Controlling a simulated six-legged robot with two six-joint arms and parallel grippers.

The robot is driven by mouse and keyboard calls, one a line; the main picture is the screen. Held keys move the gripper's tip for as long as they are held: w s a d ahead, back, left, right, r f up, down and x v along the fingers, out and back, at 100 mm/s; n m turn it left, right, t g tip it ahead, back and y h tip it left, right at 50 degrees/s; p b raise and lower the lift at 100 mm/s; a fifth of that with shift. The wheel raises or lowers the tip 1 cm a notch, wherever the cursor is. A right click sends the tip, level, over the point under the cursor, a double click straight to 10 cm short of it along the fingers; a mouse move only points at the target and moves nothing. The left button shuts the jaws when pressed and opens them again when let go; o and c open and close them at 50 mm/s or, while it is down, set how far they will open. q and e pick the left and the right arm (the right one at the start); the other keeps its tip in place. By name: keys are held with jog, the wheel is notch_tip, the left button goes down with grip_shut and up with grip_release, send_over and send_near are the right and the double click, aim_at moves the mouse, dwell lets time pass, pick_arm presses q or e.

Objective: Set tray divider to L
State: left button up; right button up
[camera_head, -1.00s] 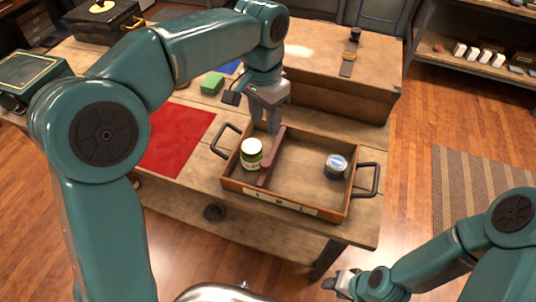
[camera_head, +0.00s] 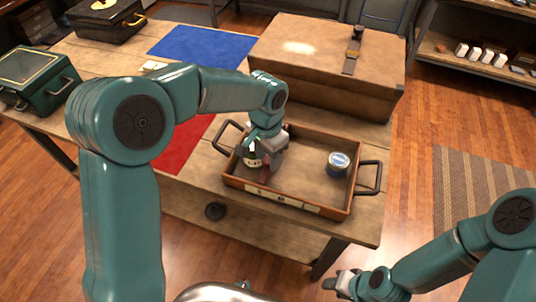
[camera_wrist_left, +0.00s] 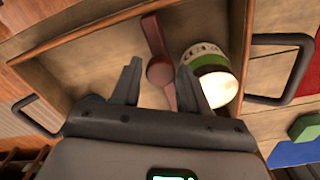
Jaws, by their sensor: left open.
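The wooden tray (camera_head: 330,209) stands on the table with a black handle at each end. Its dark red divider (camera_head: 266,174) is in the left part of the tray, partly hidden by my left gripper (camera_head: 268,158). In the left wrist view, the divider (camera_wrist_left: 158,68) lies between the open fingers of my left gripper (camera_wrist_left: 160,88); I cannot tell whether they touch it. A jar with a green label (camera_wrist_left: 208,68) stands close beside one finger, left of the divider in the head view. My right gripper (camera_head: 342,282) is low in front of the table, its opening unclear.
A blue-lidded jar (camera_head: 338,162) stands in the right part of the tray. A pale strip with markings (camera_head: 282,198) runs along the tray's front. A large brown case (camera_head: 320,75) stands close behind. Red (camera_head: 182,148) and blue (camera_head: 205,47) mats lie to the left.

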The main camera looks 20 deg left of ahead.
pick_arm(q)
grip_shut()
jog(key=d, duration=1.2)
jog(key=shift+s+d, duration=0.1)
jog(key=shift+d, duration=0.1)
grip_release()
jog(key=shift+r, duration=0.1)
notch_tip(320, 180, up, 16)
jog(key=p, duration=0.1)
jog(key=shift+a, duration=0.2)
